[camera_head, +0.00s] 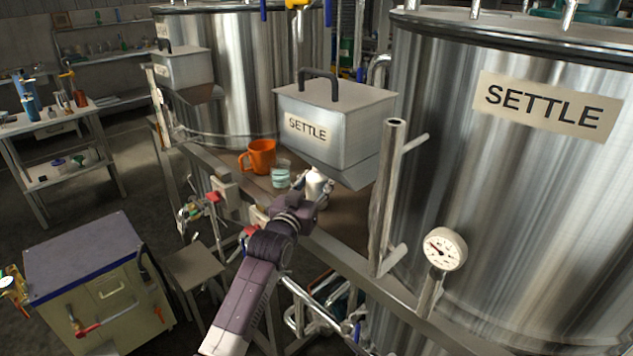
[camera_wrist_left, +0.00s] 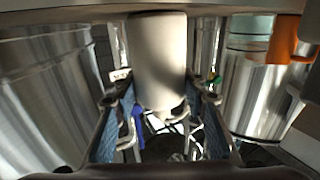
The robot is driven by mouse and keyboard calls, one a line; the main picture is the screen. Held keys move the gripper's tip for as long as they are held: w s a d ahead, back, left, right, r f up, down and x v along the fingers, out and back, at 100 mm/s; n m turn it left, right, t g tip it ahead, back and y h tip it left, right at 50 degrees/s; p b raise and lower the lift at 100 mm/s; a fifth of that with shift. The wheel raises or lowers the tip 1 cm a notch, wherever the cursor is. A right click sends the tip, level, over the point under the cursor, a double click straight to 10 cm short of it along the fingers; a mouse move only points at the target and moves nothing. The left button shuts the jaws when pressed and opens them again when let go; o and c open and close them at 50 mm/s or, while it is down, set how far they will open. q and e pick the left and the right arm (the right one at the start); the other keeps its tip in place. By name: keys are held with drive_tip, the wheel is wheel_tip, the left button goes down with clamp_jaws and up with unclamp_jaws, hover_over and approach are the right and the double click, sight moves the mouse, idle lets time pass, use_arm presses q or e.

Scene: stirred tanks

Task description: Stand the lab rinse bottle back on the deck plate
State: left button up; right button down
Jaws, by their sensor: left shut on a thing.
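The white rinse bottle (camera_head: 315,186) is held about upright at the deck plate (camera_head: 345,214), below the front of the grey SETTLE box. My left gripper (camera_head: 313,188) is shut on it, one finger on each side. In the left wrist view, which looks upside down, the pale bottle (camera_wrist_left: 158,60) fills the space between the fingers (camera_wrist_left: 160,98), its narrower end pointing down the picture. I cannot tell whether its base touches the plate. My right gripper is out of view.
A clear glass with teal liquid (camera_head: 281,174) and an orange mug (camera_head: 260,156) stand just left of the bottle. The SETTLE box (camera_head: 335,118) hangs close behind it. A steel post (camera_head: 387,200) rises to the right. Large steel tanks flank the plate.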

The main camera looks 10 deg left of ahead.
use_arm(q)
drive_tip(key=shift+f, duration=0.15)
drive_tip(key=o, duration=1.4)
drive_tip(key=shift+r, duration=0.2)
drive_tip(key=shift+s+f, duration=0.1)
drive_tip(key=shift+s, duration=0.1)
drive_tip(key=s, duration=0.4)
drive_tip(key=s+a+b, duration=0.1)
drive_tip(key=s, duration=0.6)
drive_tip(key=shift+s+a+b, duration=0.3)
drive_tip(key=shift+a, duration=0.05)
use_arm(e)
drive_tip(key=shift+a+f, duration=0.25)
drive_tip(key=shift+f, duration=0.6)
